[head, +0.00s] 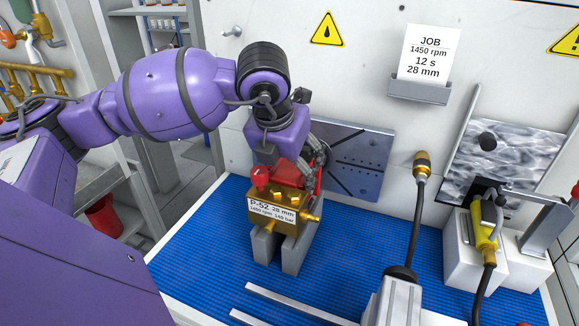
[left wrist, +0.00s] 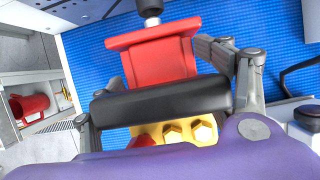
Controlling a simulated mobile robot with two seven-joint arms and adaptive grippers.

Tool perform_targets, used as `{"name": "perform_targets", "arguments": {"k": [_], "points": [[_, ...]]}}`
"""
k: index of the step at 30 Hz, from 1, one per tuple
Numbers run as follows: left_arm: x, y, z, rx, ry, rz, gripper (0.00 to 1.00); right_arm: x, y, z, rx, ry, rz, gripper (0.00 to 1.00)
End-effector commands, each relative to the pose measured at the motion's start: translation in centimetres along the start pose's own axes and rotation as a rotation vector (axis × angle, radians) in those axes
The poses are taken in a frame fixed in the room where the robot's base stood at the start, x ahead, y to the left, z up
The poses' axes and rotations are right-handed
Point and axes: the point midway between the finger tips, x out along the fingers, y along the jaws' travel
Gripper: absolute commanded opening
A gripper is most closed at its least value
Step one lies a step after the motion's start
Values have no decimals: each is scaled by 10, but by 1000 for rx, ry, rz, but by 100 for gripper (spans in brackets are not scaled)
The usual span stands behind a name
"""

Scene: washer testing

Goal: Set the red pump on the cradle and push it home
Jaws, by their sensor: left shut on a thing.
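The pump (head: 272,208) has a brass body with brass bolts, red parts and a white label reading P-52, 28 mm. My left gripper (head: 291,160) comes down over it from behind and is shut on it. In the left wrist view the pump's red part (left wrist: 155,62) lies between the fingers of the left gripper (left wrist: 168,72), with a black bar across it. The pump is over the grey cradle (head: 293,255), two upright blocks on the blue mat. I cannot tell whether it is fully seated. My right gripper is not in view.
A dark slotted plate (head: 362,175) stands on the wall behind the pump. A black hose with a brass tip (head: 423,160) rises at right. A yellow connector (head: 484,232) sits by white blocks further right. Grey rails (head: 290,302) lie in front. A job card (head: 428,52) hangs above.

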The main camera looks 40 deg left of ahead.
Motion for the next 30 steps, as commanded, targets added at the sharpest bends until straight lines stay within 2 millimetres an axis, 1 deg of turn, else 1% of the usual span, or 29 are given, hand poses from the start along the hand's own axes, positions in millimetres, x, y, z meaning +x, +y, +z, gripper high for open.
{"name": "perform_targets", "arguments": {"k": [1, 18, 30], "points": [[-4, 0, 4, -1, -14, -3, 10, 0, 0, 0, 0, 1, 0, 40], [3, 0, 1, -1, -14, -3, 10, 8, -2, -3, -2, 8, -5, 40], [8, 0, -1, -1, -14, -2, 10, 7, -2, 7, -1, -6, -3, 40]]}}
